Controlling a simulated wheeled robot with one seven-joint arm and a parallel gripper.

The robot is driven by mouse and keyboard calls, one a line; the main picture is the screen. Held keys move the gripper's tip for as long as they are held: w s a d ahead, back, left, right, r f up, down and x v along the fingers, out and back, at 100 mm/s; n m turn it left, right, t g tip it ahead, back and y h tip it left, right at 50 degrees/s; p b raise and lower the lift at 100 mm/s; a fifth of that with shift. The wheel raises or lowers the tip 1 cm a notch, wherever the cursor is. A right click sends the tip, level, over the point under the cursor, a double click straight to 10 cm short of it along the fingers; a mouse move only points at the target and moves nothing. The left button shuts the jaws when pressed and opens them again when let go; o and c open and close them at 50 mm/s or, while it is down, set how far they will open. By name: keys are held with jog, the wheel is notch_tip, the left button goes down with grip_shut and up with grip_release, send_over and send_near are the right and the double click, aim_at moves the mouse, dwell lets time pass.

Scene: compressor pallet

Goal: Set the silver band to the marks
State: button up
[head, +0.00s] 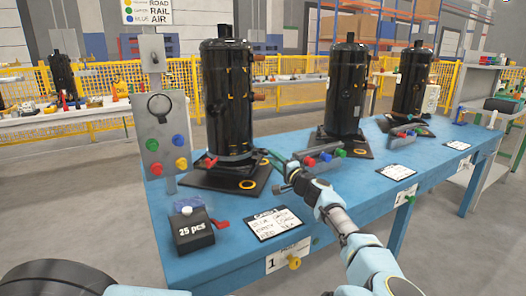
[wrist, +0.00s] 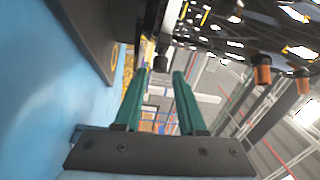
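The nearest black compressor (head: 228,100) stands upright on a dark base plate (head: 205,180) at the left of the blue table. I cannot clearly make out a silver band or its marks; a thin greyish line shows low on this compressor. My gripper (head: 281,182) is just right of that base plate, low over the table. In the wrist view, the two teal fingers of my gripper (wrist: 160,73) stand apart with nothing held between them. A small black part (wrist: 161,70) shows beyond the fingertips, and I cannot tell what it belongs to.
A grey button panel (head: 165,130) stands left of the compressor. A black "25 pcs" box (head: 193,232) and a written card (head: 276,224) lie at the front of the blue table (head: 230,255). A coloured-knob block (head: 318,157) and two more compressors (head: 345,90) stand farther right.

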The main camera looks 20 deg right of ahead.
jog(key=w, duration=0.2)
jog(key=w+a, duration=0.1)
jog(key=w, duration=0.2)
jog(key=w+p, duration=0.1)
jog(key=w, duration=0.2)
jog(key=shift+w+a+r, duration=0.1)
jog(key=shift+a+r, duration=0.05)
jog(key=shift+r, duration=0.15)
grip_shut()
dwell(1.0)
